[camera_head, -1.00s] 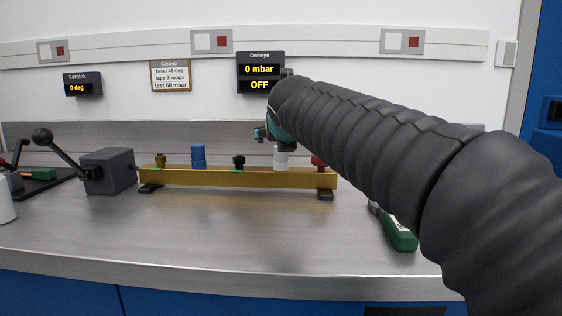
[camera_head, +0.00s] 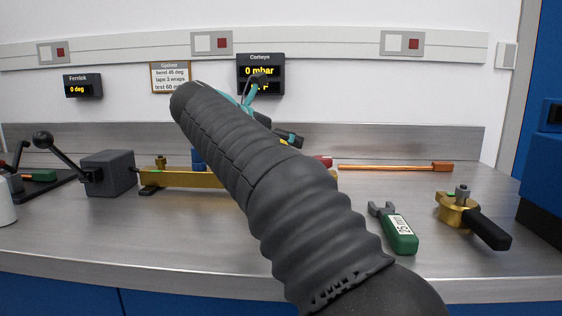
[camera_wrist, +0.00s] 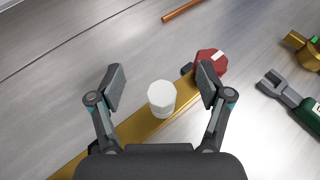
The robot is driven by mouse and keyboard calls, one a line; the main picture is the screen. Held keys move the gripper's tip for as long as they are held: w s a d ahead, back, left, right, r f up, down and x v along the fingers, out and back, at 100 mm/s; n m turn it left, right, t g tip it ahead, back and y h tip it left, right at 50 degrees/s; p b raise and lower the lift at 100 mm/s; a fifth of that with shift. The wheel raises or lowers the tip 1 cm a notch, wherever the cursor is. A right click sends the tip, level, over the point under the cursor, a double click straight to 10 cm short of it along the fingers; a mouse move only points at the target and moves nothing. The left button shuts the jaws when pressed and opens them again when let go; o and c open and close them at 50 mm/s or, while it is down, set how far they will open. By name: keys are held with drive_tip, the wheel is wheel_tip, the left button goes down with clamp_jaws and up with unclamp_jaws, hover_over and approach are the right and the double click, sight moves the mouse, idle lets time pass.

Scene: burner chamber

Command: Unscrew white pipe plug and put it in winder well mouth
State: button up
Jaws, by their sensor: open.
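The white plug (camera_wrist: 162,98) stands on the brass bar (camera_wrist: 138,128) in the wrist view. My gripper (camera_wrist: 162,74) is open above the bar, with one finger on each side of the plug in the picture and neither visibly touching it. In the head view my arm hides the plug and part of the brass bar (camera_head: 180,179); my gripper shows only partly behind the arm. I cannot tell which thing is the winder well mouth.
A red knob (camera_wrist: 210,64) sits close by my right finger. A grey box with a lever (camera_head: 108,172) stands left of the bar. A green-handled wrench (camera_head: 400,232), a brass tool (camera_head: 460,211) and a copper rod (camera_head: 390,167) lie right. The front bench is clear.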

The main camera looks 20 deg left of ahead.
drive_tip(key=shift+m+g+h, duration=0.3)
drive_tip(key=shift+m+h, duration=0.1)
drive_tip(key=shift+f+b, duration=0.65)
drive_tip(key=shift+f, duration=1.1)
clamp_jaws()
